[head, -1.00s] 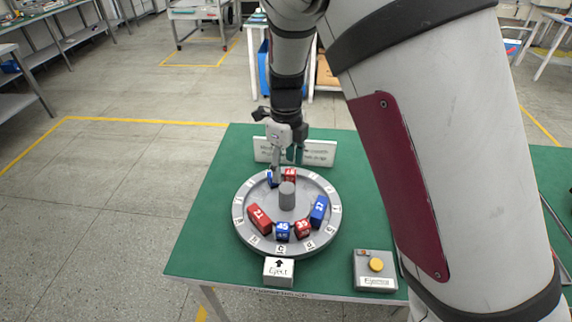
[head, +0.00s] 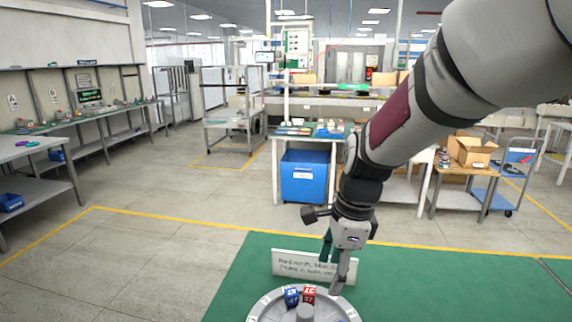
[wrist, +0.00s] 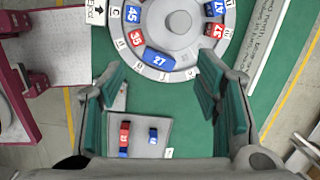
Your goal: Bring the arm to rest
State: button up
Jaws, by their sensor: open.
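My gripper (head: 335,268) hangs above the green table (head: 240,292), near the far rim of the round grey turntable (head: 345,310). In the wrist view its two teal-lined fingers (wrist: 172,110) are spread wide with nothing between them. The turntable also shows at the top of the wrist view (wrist: 187,58), with numbered red and blue blocks on it, among them a blue block marked 27 (wrist: 158,60) and a red block marked 35 (wrist: 136,38). In the head view only the turntable's far part shows; the rest is below the frame.
A white sign (head: 290,265) stands behind the turntable, close to my gripper. A grey tray (wrist: 150,132) with small red and blue blocks lies below the gripper in the wrist view. A side table with a blue bin (head: 304,178) stands behind. The floor at left is clear.

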jog(key=s+d+r+n+t, duration=0.1)
jog(key=s+d+r+n, duration=0.2)
jog(key=s+n, duration=0.3)
jog(key=s+d+r+n+t+h, duration=0.1)
jog(key=s+d+r+n+t, duration=0.1)
jog(key=s+n, duration=0.4)
jog(key=s+d+r+n+t, duration=0.1)
jog(key=s+d+r+n, duration=0.4)
jog(key=s, duration=0.3)
jog(key=shift+r+n+h, duration=0.25)
jog(key=shift+n+h, duration=0.05)
jog(key=shift+n, duration=0.3)
